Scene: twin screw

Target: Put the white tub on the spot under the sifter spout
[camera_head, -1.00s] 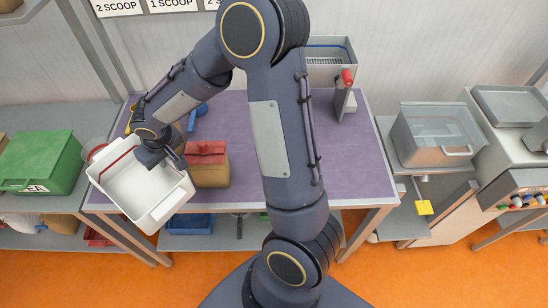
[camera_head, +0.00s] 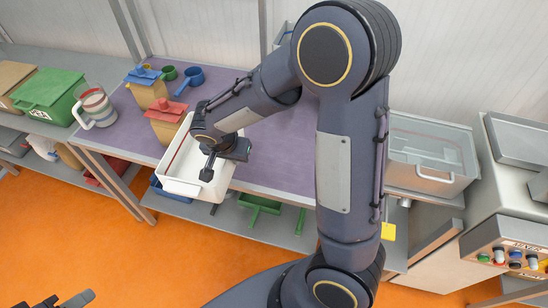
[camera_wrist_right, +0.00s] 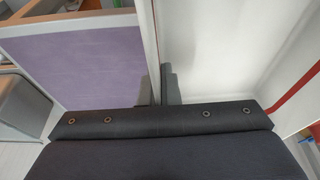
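The white tub (camera_head: 182,187) is in the head view, at the table's front edge beside a red-topped tan container. My right gripper (camera_head: 220,162) is at its right-hand wall. In the right wrist view the gripper's fingers (camera_wrist_right: 159,86) sit on both sides of the wall, with the tub's white inside (camera_wrist_right: 215,45) to the right. The tub appears held up, overlapping the front edge. My left gripper (camera_head: 70,301) shows only as dark tips at the bottom left, mostly cut off. The sifter is almost wholly hidden behind my right arm; the spot under its spout is not visible.
The purple table top (camera_head: 275,150) is clear right of the tub. A red-topped container (camera_head: 166,122), a blue-topped container (camera_head: 147,88), scoops (camera_head: 188,80) and a jug (camera_head: 97,106) stand to the left. A clear-lidded bin (camera_head: 430,155) stands to the right.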

